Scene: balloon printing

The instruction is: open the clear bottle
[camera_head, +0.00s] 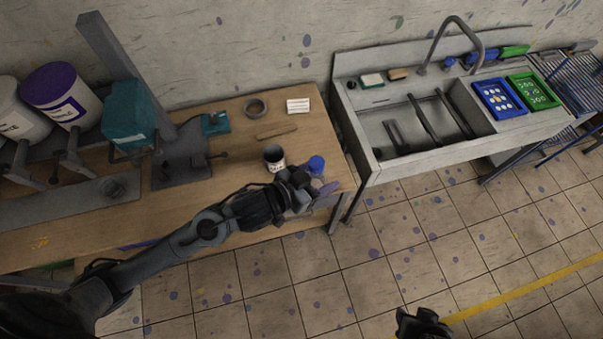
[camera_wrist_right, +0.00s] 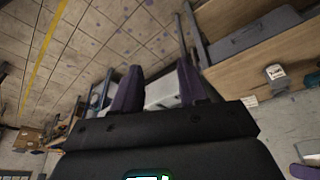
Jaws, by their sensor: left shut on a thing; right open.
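A bottle's blue cap (camera_head: 316,165) shows at the right end of the wooden table in the head view. Its clear body is hard to make out behind my left gripper. My left gripper (camera_head: 312,187) is at the bottle, just below the cap in the picture, and is shut on the bottle. The cap looks to be on. My right gripper (camera_head: 424,322) is low at the bottom of the head view, over the floor and far from the bottle. In the right wrist view its purple fingers (camera_wrist_right: 160,86) are apart with nothing between them.
A wooden stick (camera_head: 277,131), a grey ring (camera_head: 256,107) and a white card (camera_head: 298,106) lie behind. A teal press (camera_head: 131,115) stands left.

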